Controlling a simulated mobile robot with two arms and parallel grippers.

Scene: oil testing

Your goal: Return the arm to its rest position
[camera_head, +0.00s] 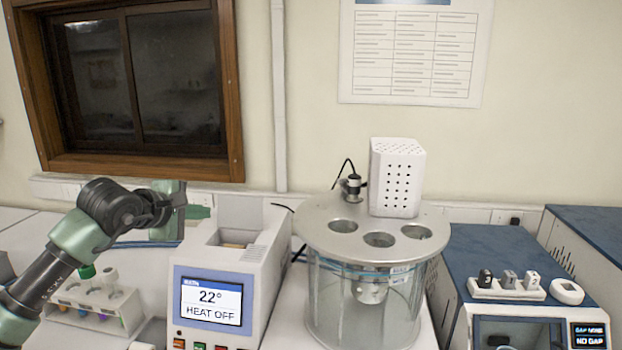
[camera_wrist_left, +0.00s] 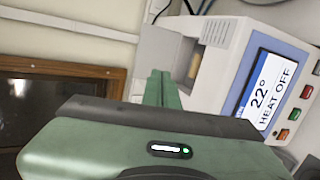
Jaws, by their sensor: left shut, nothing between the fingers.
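My left arm (camera_head: 75,240) comes in from the left in the head view, bent at a dark wrist joint. In the left wrist view the shut fingers (camera_wrist_left: 165,88) point toward the heater's top opening. The heater (camera_head: 212,300) is a white box with a screen reading 22° and HEAT OFF; it also shows in the left wrist view (camera_wrist_left: 225,65). I cannot tell whether the fingers touch it. My right gripper is not in view.
A glass bath (camera_head: 365,310) with a round holed lid (camera_head: 325,245) stands right of the heater. A blue-topped device (camera_head: 500,255) is at right. A window (camera_head: 135,90) is behind my arm.

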